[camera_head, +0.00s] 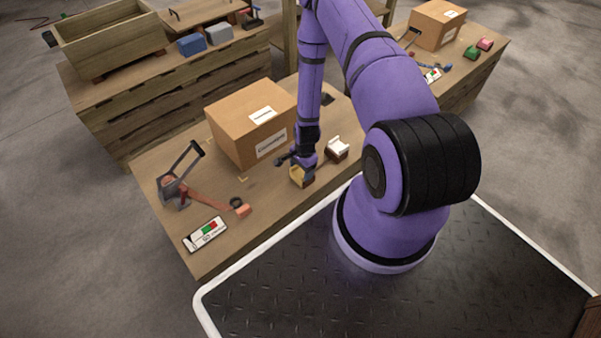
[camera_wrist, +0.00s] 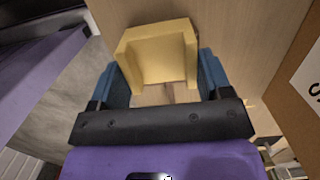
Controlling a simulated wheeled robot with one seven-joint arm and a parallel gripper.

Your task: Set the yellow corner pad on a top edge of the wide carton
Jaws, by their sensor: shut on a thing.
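The yellow corner pad (camera_wrist: 158,52) sits between the two blue fingers of my gripper (camera_wrist: 165,82) in the wrist view, and the jaws are shut on it. In the head view the pad (camera_head: 298,178) is at the end of my gripper (camera_head: 301,168), low over the front part of the wooden table. I cannot tell whether the pad touches the tabletop. The wide carton (camera_head: 238,137) is a closed brown box with white labels, standing on the table behind and left of my gripper. Part of the carton (camera_wrist: 293,100) shows at the right of the wrist view.
A brown and white item (camera_head: 337,148) stands right of my gripper. A tape dispenser (camera_head: 180,180), an orange-handled tool (camera_head: 240,208) and a white card (camera_head: 205,233) lie at the table's left front. Other benches hold a wooden crate (camera_head: 110,40) and another carton (camera_head: 436,25).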

